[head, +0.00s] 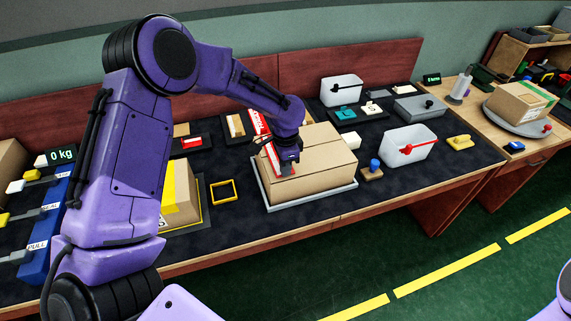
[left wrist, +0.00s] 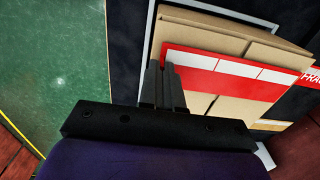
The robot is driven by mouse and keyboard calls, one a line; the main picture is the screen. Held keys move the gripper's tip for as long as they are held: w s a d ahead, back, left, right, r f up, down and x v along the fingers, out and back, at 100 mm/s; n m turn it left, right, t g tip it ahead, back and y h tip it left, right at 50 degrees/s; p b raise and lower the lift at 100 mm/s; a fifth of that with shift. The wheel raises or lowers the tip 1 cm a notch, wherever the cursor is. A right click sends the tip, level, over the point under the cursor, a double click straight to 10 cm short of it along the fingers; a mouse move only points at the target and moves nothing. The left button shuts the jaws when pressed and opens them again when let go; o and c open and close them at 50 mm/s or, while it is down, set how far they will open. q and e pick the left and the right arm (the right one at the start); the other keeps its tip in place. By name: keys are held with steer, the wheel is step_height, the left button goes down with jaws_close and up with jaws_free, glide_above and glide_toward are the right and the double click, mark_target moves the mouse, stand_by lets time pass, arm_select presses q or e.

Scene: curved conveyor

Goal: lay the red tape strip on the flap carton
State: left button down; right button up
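The flap carton (head: 318,160) is a brown box on a grey-edged base in the middle of the bench; its top (left wrist: 200,36) shows in the left wrist view. My left gripper (head: 287,168) is over the carton's left part. In the left wrist view its fingers (left wrist: 165,82) are close together at the near end of the red tape strip (left wrist: 232,82), which has white patches. The strip lies across the view over the carton top; I cannot tell whether it touches. In the head view the strip (head: 272,158) is partly hidden by the gripper. My right gripper is out of view.
A yellow-taped carton (head: 180,195) stands to the left, beside a small yellow frame (head: 222,191).

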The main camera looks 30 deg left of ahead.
arm_select(q)
steer(key=shift+f, duration=0.1)
steer(key=c, duration=1.3)
jaws_free()
steer(key=shift+o, duration=0.2)
step_height(320, 180, up, 10)
steer(key=b, duration=0.1)
steer(key=shift+r, duration=0.25)
steer(key=shift+d, duration=0.1)
